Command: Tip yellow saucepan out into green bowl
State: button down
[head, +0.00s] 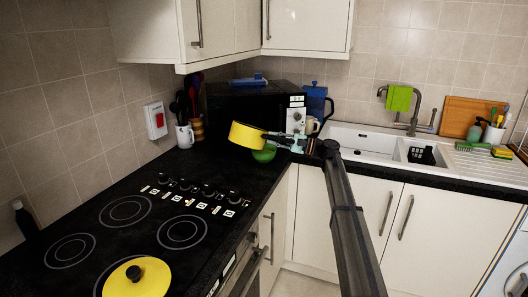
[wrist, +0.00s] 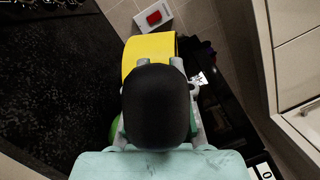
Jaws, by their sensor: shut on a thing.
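The yellow saucepan (head: 246,135) is in the air just above and left of the green bowl (head: 264,154), on its side or steeply tilted. Its inside and any contents are hidden. My gripper (head: 284,141) is shut on the saucepan's handle, to the right of the pan body. In the wrist view the black handle (wrist: 160,105) fills the middle between the fingers, with the yellow pan wall (wrist: 148,47) beyond it. The bowl stands on the dark worktop in front of the microwave, partly hidden by the pan. A green sliver of it (wrist: 113,130) shows in the wrist view.
A black microwave (head: 255,107) stands right behind the pan. A mug of utensils (head: 184,136) is to the left, and a blue coffee pot (head: 315,103) and a cream mug (head: 312,124) to the right. A yellow lid (head: 138,281) lies on the hob. Wall cupboards hang above.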

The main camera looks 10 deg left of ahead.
jog(key=s+a+f+n+h+b, duration=0.1)
jog(key=n, duration=0.1)
jog(key=s+a+f+n+h+b, duration=0.1)
jog(key=shift+s+n+g, duration=0.3)
jog(key=shift+s+n, duration=0.1)
notch_tip(320, 180, up, 3)
jog(key=shift+r+n+h+p, duration=0.1)
jog(key=shift+n+h+p, duration=0.2)
jog(key=shift+p, duration=0.2)
